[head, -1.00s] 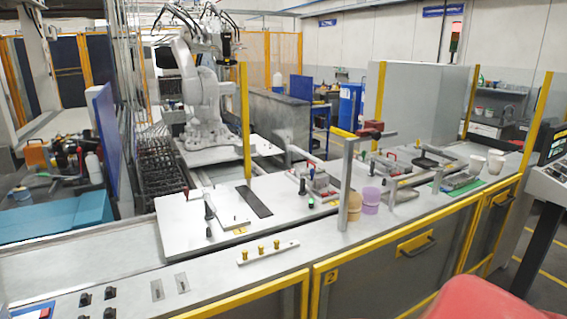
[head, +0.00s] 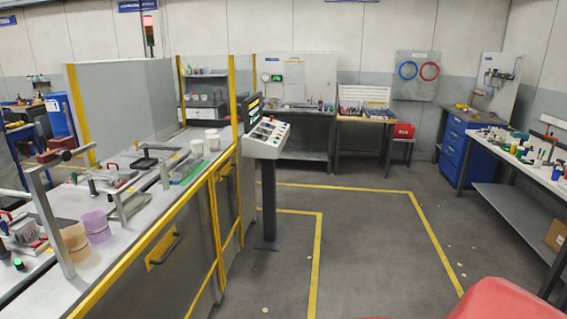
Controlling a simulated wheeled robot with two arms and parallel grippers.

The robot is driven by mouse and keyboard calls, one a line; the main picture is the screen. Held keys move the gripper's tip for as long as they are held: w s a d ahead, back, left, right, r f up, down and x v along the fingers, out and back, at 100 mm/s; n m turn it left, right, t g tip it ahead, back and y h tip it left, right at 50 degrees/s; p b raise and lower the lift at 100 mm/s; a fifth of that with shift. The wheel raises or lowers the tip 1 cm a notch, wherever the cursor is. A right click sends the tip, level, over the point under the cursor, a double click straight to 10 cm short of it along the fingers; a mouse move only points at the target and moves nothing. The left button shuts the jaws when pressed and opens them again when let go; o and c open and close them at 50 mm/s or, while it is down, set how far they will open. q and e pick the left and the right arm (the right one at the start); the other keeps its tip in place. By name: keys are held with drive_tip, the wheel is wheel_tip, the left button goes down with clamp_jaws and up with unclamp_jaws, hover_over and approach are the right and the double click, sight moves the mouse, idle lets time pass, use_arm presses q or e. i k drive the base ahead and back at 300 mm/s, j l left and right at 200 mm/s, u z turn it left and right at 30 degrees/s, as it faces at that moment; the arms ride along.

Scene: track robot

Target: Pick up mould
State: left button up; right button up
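I cannot make out for certain which thing is the mould. On the long workbench (head: 130,232) at the left stand a purple tub (head: 95,224) and a tan tub (head: 74,238), side by side behind a grey metal post. Two white cups (head: 204,142) stand farther along, near a green mat (head: 192,172). Metal clamp fixtures (head: 130,200) and a black flat part (head: 144,163) lie between them. Neither of my grippers shows in the head view.
A control console (head: 266,138) on a post stands at the bench's far end. Open grey floor (head: 375,245) with yellow lines fills the middle. A workbench (head: 520,165) with a blue drawer unit (head: 452,140) stands at the right. A red rounded shape shows at the bottom right.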

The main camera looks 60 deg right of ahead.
sight(178, 174)
drive_tip(key=z, duration=1.25)
drive_tip(key=i+l+u, duration=0.25)
drive_tip(key=i+l, duration=0.5)
drive_tip(key=i+l+u, duration=0.2)
drive_tip(key=i+l, duration=0.6)
drive_tip(key=l, duration=0.1)
